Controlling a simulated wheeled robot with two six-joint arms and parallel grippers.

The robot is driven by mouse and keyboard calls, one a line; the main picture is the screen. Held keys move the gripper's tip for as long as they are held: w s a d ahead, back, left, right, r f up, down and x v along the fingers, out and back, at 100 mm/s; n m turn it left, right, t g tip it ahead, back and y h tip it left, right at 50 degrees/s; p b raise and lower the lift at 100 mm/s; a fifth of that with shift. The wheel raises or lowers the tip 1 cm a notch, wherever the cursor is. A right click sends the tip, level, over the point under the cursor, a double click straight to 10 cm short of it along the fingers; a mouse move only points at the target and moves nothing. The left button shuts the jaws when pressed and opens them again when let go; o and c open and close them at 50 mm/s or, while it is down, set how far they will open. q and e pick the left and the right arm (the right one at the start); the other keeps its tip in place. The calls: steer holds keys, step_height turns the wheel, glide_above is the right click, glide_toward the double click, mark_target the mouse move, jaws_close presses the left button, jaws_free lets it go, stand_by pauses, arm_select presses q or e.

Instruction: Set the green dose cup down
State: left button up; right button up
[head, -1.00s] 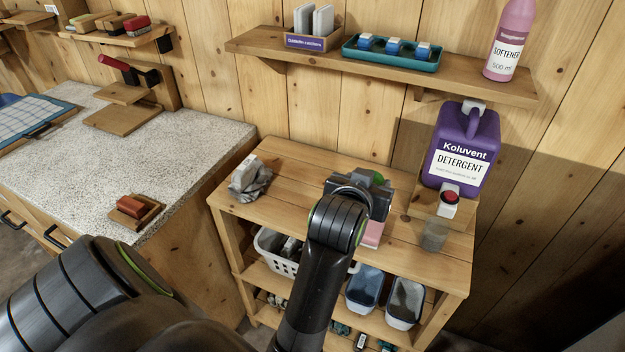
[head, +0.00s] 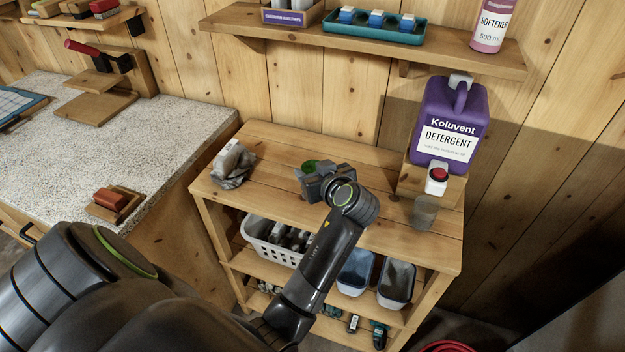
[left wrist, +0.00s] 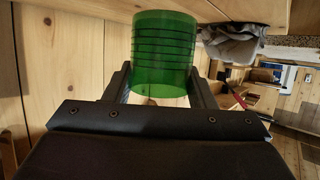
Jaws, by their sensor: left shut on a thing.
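The green dose cup (head: 311,165) is a see-through green cup with dark ring lines. In the left wrist view the cup (left wrist: 165,48) sits between the two fingers of my left gripper (left wrist: 162,88), which is shut on it. In the head view my left gripper (head: 314,176) is over the middle of the wooden stand's top (head: 280,153) and hides most of the cup. I cannot tell whether the cup touches the wood. My right gripper is not in view.
A purple detergent jug (head: 451,122) stands at the right, with a grey cup (head: 425,212) below its red-buttoned tap (head: 437,178). A crumpled grey cloth (head: 233,166) lies at the left end. Bare planks separate it from my gripper. A wall shelf (head: 370,50) runs above.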

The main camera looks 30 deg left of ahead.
arm_select(q)
steer(key=shift+f, duration=2)
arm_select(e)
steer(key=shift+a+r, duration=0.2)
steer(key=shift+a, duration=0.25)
arm_select(q)
steer(key=o, duration=0.9)
steer(key=shift+o, duration=0.2)
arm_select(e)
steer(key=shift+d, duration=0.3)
arm_select(q)
steer(key=shift+r+p, duration=0.1)
steer(key=shift+p, duration=0.2)
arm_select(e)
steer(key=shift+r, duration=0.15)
